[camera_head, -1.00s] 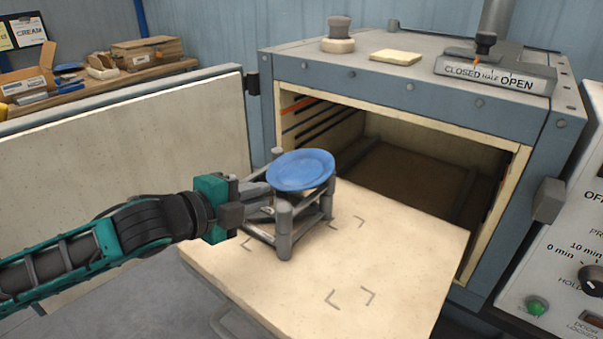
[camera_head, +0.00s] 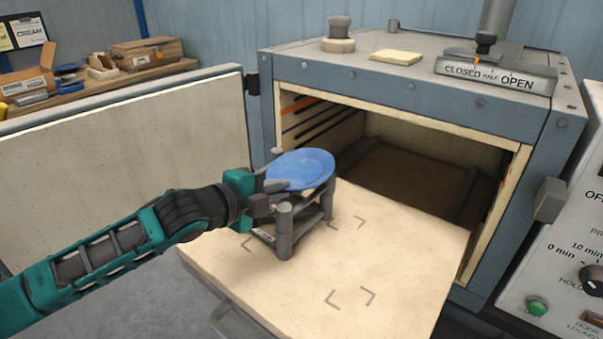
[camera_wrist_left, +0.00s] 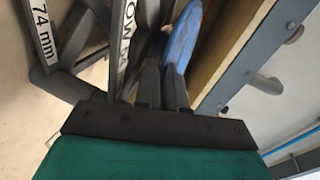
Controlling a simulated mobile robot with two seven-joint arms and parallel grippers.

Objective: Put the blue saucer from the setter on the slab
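The blue saucer (camera_head: 305,167) lies near level on top of the grey setter (camera_head: 286,232), a frame with posts. The setter stands on the pale slab (camera_head: 400,252), towards its back left. My left gripper (camera_head: 274,193) is at the saucer's left edge, one finger over the rim and the other lower. In the left wrist view the saucer (camera_wrist_left: 183,35) shows as a thin blue edge by the fingertips (camera_wrist_left: 162,68), which stand slightly apart. Whether they touch the rim is hard to see. My right gripper is not in view.
Corner marks (camera_head: 350,297) outline a bare area at the slab's front right. The open dryer chamber (camera_head: 410,170) lies behind the slab. Its open door (camera_head: 120,165) stands at the left. A control panel (camera_head: 580,250) is at the right.

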